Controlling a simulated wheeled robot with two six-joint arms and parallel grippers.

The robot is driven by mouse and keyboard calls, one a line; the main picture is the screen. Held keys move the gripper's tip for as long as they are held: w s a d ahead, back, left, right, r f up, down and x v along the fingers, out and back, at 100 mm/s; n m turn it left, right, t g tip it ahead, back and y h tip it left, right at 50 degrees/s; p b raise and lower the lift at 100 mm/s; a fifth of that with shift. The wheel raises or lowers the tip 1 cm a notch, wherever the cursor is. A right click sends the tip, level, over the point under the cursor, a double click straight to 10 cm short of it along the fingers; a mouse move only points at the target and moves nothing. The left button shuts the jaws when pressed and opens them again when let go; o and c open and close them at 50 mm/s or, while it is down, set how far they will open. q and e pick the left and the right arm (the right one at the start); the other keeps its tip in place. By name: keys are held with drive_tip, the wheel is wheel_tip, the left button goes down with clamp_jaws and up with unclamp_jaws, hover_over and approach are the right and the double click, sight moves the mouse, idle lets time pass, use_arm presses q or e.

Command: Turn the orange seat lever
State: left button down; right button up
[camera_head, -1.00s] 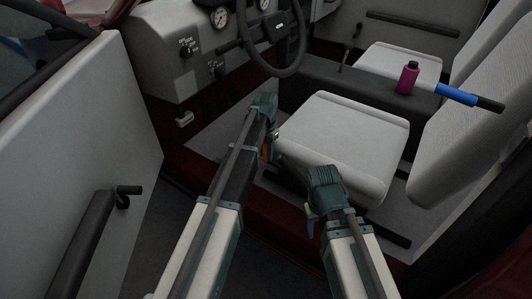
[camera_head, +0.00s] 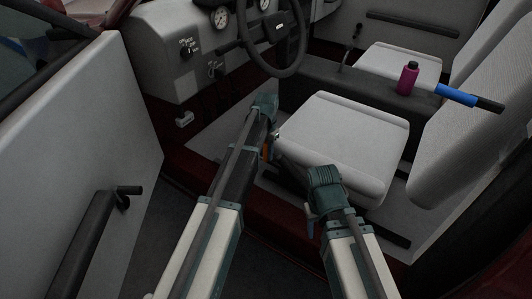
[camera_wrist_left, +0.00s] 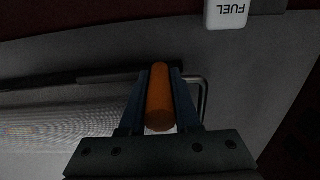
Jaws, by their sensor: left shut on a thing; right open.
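The orange seat lever (camera_wrist_left: 159,98) shows as an orange cylinder between the two fingers of my left gripper (camera_wrist_left: 158,88) in the left wrist view. The left gripper is shut on it. In the head view only a sliver of the lever (camera_head: 266,150) shows beside my left gripper (camera_head: 270,134), at the left side of the white driver's seat (camera_head: 345,145); the rest is hidden by the arm. My right gripper (camera_head: 312,210) is in front of the seat's near edge. It is open and holds nothing.
The steering wheel (camera_head: 290,45) and dashboard (camera_head: 165,50) are beyond the left arm. The open door (camera_head: 75,140) stands at left. A white FUEL tab (camera_wrist_left: 228,12) is at the wrist view's top.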

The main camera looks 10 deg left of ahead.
use_arm(q)
drive_tip(key=d+r+y+p, duration=0.1)
drive_tip(key=s+r+t+y+p, duration=0.1)
drive_tip(key=r, duration=0.1)
drive_tip(key=shift+d+y, duration=0.3)
drive_tip(key=shift+d, duration=0.1)
drive_tip(key=shift+s+d+r+t+y, duration=0.1)
drive_tip(key=shift+d+r+t+y, duration=0.15)
drive_tip(key=shift+d+r+y, duration=0.25)
drive_tip(key=shift+s+d+r+t+y, duration=0.15)
drive_tip(key=shift+r+t+y, duration=0.15)
drive_tip(key=shift+y, duration=0.3)
drive_tip(key=shift+w, duration=0.1)
drive_tip(key=c, duration=0.6)
unclamp_jaws()
drive_tip(key=p+v, duration=1.2)
drive_tip(key=v, duration=0.1)
drive_tip(key=shift+d+r, duration=0.15)
drive_tip(key=shift+r, duration=0.2)
